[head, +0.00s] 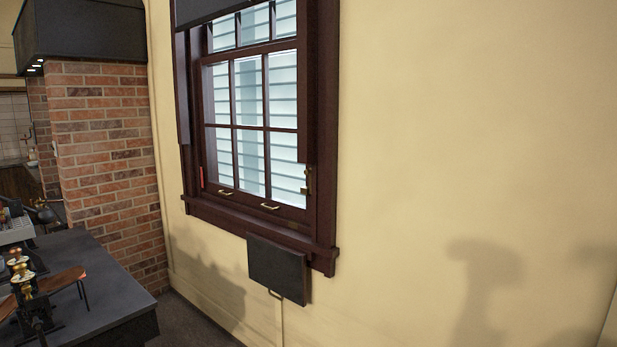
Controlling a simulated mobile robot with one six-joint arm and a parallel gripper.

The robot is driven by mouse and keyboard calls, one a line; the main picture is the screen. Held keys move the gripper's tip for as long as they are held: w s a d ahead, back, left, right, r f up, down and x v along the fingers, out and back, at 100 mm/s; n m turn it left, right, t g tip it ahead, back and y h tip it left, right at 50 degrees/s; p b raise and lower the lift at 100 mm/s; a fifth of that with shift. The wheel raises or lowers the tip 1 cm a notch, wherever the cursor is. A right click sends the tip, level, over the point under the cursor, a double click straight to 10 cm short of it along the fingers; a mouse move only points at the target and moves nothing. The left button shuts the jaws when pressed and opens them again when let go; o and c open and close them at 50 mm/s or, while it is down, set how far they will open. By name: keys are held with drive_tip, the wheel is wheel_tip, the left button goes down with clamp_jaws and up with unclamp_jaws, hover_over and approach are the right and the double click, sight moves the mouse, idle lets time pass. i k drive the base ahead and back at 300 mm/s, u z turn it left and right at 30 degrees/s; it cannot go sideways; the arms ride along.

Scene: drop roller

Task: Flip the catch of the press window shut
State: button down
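The press window (251,120) is a dark wood sash window with several panes in the cream wall. A small brass catch (308,181) sits on the right side of its frame, low down near the bottom sash. It is too small to tell which way its lever stands. Two brass pulls (270,207) are on the bottom rail, and the lower sash looks down on the sill. A small red strip (202,177) shows at the lower left of the sash. My gripper is not in view.
A dark panel (278,268) hangs under the sill on the right, with a small handle below. A dark bench (95,280) with brass and black equipment (22,280) stands at lower left, before a brick pier (107,150). The wall right of the window is bare, with shadows.

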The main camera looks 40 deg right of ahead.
sight(307, 172)
drive_tip(key=z, duration=0.1)
drive_tip(key=i, duration=0.95)
drive_tip(key=u, duration=0.05)
